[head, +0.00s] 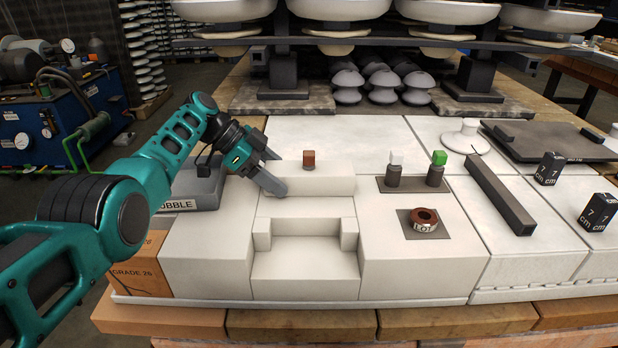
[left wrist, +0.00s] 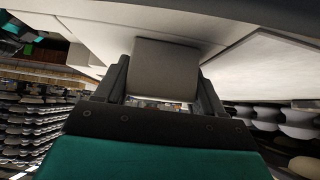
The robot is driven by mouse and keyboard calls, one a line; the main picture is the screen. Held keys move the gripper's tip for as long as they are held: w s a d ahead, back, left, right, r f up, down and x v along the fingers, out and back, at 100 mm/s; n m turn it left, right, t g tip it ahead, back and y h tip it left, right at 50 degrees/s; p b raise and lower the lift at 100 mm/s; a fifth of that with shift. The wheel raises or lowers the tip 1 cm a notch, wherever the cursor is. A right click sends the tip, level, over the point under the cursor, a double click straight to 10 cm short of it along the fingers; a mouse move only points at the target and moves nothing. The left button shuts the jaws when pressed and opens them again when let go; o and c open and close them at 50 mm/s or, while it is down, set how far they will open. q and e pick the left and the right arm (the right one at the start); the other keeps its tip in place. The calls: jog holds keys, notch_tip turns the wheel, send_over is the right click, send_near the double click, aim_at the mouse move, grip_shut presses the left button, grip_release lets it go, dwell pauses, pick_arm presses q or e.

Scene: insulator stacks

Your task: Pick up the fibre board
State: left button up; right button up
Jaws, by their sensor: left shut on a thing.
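The fibre board (head: 325,180), a pale cream-white slab, lies across the top of the stepped white blocks in the middle of the table. My left gripper (head: 272,172) is at its left end, one finger in front and one behind. In the left wrist view, my left gripper (left wrist: 165,85) is shut on the fibre board's end (left wrist: 166,66), which looks grey in shadow. Whether the board is clear of the blocks below cannot be told. My right gripper is not in view.
A grey box (head: 195,186) stands left of the gripper. To the right are dark weights on a plate (head: 413,186), a brown ring on a grey pad (head: 425,240) and a dark bar (head: 498,190). A rack with white dishes (head: 447,10) stands behind.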

pick_arm(q)
jog(key=c, duration=0.5)
jog(key=shift+o, duration=0.2)
notch_tip(320, 180, up, 20)
jog(key=p, duration=0.5)
